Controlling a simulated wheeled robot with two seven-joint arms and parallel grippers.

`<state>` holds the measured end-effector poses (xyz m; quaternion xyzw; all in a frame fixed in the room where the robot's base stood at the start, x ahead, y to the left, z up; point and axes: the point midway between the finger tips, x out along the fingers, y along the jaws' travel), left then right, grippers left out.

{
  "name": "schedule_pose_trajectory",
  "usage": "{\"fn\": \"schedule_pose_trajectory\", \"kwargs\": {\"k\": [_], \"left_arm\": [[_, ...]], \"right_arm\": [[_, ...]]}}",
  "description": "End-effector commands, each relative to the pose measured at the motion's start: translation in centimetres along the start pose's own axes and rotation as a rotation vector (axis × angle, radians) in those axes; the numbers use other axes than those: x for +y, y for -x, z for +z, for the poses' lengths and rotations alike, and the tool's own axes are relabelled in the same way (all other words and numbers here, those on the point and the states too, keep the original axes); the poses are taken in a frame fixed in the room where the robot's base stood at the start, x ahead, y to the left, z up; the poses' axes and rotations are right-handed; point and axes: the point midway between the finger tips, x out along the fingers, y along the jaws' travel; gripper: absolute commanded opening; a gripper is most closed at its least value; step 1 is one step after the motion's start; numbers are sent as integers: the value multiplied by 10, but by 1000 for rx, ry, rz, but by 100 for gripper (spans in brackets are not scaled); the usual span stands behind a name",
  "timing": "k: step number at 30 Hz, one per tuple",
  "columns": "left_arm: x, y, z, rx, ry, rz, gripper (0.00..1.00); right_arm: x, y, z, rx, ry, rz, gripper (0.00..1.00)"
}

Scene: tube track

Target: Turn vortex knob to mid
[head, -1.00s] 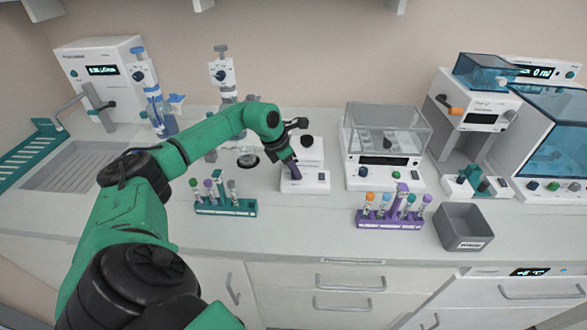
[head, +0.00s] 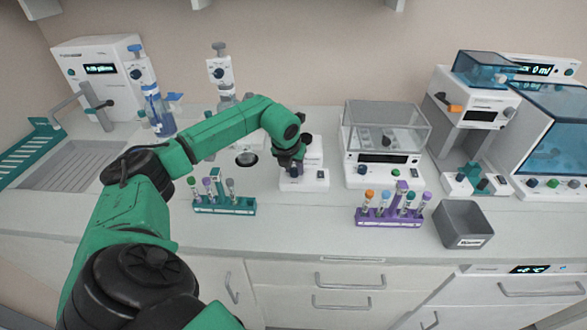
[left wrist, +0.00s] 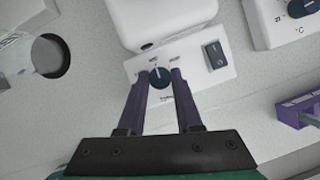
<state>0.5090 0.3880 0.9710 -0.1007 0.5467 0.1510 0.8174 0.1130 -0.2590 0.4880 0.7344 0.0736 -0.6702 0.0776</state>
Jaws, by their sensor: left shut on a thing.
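The vortex mixer (head: 312,180) is a small white unit on the counter in the middle of the head view. Its dark round knob (left wrist: 159,77) shows in the left wrist view, with a light pointer line and small printed labels around it. A black rocker switch (left wrist: 215,55) sits to the right of the knob. My left gripper (head: 292,170) is at the front of the mixer, and in the left wrist view its purple fingers (left wrist: 160,80) are shut on the knob, one on each side. My right gripper is not in either view.
A green tube rack (head: 225,205) stands just left of the mixer and a purple rack (head: 390,216) to the right. A lidded balance-like device (head: 383,172) stands close on the right. A grey bin (head: 463,224) is further right.

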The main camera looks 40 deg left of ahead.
Motion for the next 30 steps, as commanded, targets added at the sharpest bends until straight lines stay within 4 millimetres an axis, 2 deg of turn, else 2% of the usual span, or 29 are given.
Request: {"fn": "schedule_pose_trajectory", "kwargs": {"k": [15,16,17,26,30], "left_arm": [[0,2,3,-7,24,7,0],[0,2,3,-8,24,7,38],[0,2,3,-7,24,7,46],[0,2,1,-3,22,8,46],[0,14,2,-6,22,8,46]], "right_arm": [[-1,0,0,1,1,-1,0],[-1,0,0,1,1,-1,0],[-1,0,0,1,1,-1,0],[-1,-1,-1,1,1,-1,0],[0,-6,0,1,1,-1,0]]}}
